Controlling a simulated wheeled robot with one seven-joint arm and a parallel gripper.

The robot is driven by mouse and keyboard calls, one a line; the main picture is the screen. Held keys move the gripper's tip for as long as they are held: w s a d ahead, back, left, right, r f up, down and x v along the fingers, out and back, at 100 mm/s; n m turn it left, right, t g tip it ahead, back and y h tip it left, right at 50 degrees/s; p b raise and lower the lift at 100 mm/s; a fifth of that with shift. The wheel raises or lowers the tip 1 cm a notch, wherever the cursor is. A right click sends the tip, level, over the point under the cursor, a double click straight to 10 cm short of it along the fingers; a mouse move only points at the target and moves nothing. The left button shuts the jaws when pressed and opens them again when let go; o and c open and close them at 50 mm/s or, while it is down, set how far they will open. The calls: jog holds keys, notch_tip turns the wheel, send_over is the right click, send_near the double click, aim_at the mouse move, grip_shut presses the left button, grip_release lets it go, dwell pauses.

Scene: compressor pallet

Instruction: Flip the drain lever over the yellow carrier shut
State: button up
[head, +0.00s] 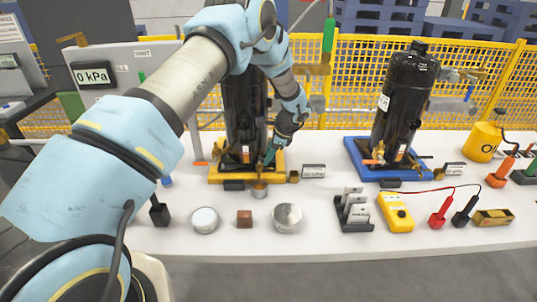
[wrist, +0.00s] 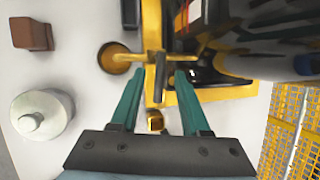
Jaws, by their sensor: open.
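The yellow carrier (head: 222,178) holds a black compressor (head: 240,105) left of centre on the white table. In the wrist view the carrier's yellow edge (wrist: 225,94) shows beside a brass drain fitting (wrist: 135,57). A dark lever (wrist: 160,82) sticks out from the fitting towards my gripper. My gripper (wrist: 160,73) is open, its two teal fingertips on either side of the lever; I cannot tell whether either touches it. A small copper cup (wrist: 112,59) stands below the spout. In the head view my gripper (head: 268,156) is low at the carrier's right side, and the lever is hard to make out.
A second black compressor (head: 402,105) stands on a blue carrier (head: 372,172). A round metal weight (head: 288,217), a brown block (head: 244,218), a card rack (head: 354,212) and a yellow meter (head: 396,212) lie along the front. A yellow mesh fence (head: 345,95) runs behind.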

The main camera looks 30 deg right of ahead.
grip_shut()
dwell(0.5)
jog(key=shift+w+d+f+n+b, duration=0.15)
jog(key=shift+n+b, duration=0.15)
jog(key=shift+b, duration=0.35)
jog(key=shift+n+b, duration=0.35)
jog(key=shift+n, duration=0.05)
grip_release()
jog(key=shift+r, duration=0.2)
